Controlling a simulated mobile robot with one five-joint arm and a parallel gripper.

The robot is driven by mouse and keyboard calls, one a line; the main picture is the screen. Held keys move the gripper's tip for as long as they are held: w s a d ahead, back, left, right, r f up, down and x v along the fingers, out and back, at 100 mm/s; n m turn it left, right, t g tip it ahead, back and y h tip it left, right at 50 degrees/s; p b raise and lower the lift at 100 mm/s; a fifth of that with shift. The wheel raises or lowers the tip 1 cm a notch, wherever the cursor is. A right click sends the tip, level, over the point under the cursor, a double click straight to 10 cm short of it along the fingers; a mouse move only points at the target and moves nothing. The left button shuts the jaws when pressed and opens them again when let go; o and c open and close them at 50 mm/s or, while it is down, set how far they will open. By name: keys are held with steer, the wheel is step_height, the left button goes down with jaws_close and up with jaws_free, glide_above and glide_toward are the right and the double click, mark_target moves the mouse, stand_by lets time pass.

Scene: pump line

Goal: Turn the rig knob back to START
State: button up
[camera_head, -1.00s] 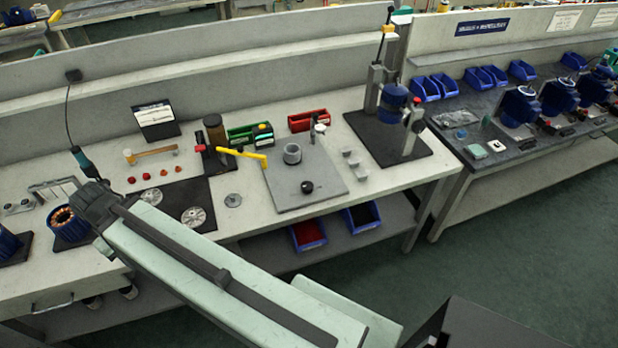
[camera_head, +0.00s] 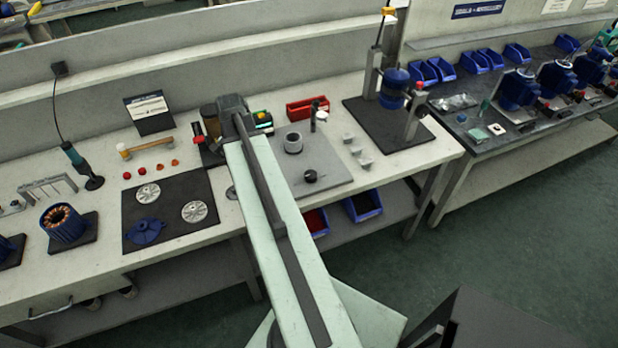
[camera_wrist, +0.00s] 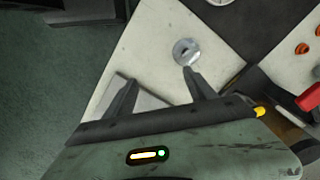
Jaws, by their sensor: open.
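The rig is a grey plate (camera_head: 335,165) on the bench, with a grey ring-shaped cup (camera_head: 293,143) and a small black knob (camera_head: 311,176) near its front edge. Any START mark is too small to make out. My arm crosses the plate's left part in the head view and hides its end there. In the wrist view my gripper (camera_wrist: 160,77) is open, with nothing between its fingers. A corner of a grey plate (camera_wrist: 148,99) shows between and beside the fingers. The knob does not show in the wrist view.
A metal disc (camera_wrist: 186,51) lies just beyond the right fingertip. A dark mat with metal covers (camera_head: 170,232) lies left of my arm. A red bin (camera_head: 307,108) stands behind the plate, and small grey blocks (camera_head: 356,150) sit to its right. A black press stand (camera_head: 390,125) is farther right.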

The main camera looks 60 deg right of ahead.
mark_target(311, 174)
steer(key=s+d+m, duration=0.3)
steer(key=s+d, duration=0.2)
steer(key=s+d+f+m, duration=0.1)
steer(key=s+d+m, duration=0.2)
steer(key=d, duration=0.3)
steer(key=s+d+m+b, duration=0.1)
steer(key=s+d+m, duration=0.2)
steer(key=s+d, duration=0.3)
steer(key=shift+s+f+m, duration=0.2)
steer(key=shift+s+m, duration=0.1)
step_height(311, 174, down, 8)
steer(key=b, duration=0.8)
steer(key=shift+a, duration=0.1)
steer(key=shift+r, duration=0.1)
steer(key=shift+c, duration=0.2)
